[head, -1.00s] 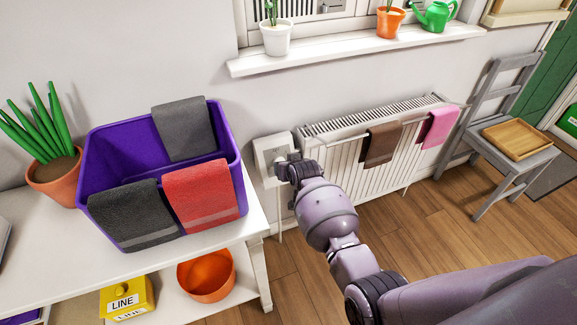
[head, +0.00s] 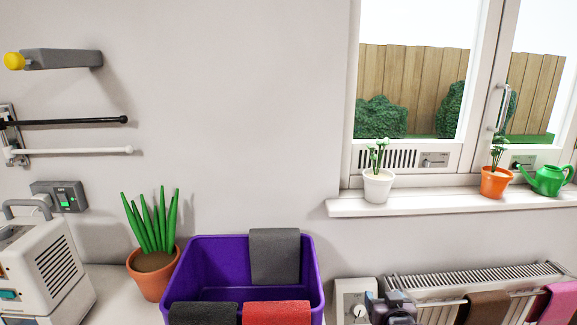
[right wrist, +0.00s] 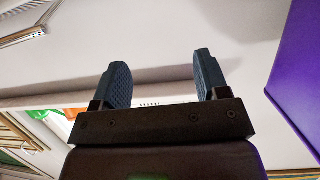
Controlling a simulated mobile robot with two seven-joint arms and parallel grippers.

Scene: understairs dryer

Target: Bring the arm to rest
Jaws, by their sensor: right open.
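My right gripper (head: 390,306) shows at the bottom edge of the head view, in front of the white box with a dial (head: 354,297) beside the radiator. In the right wrist view its two dark fingers (right wrist: 160,84) stand apart with nothing between them. The rest of the right arm is below the head view's frame. My left gripper is in neither view.
A purple bin (head: 208,264) with grey, black and red cloths over its rim stands left of the gripper. The radiator (head: 440,306) with brown and pink cloths is at the right. A windowsill (head: 430,204) with pots juts out above.

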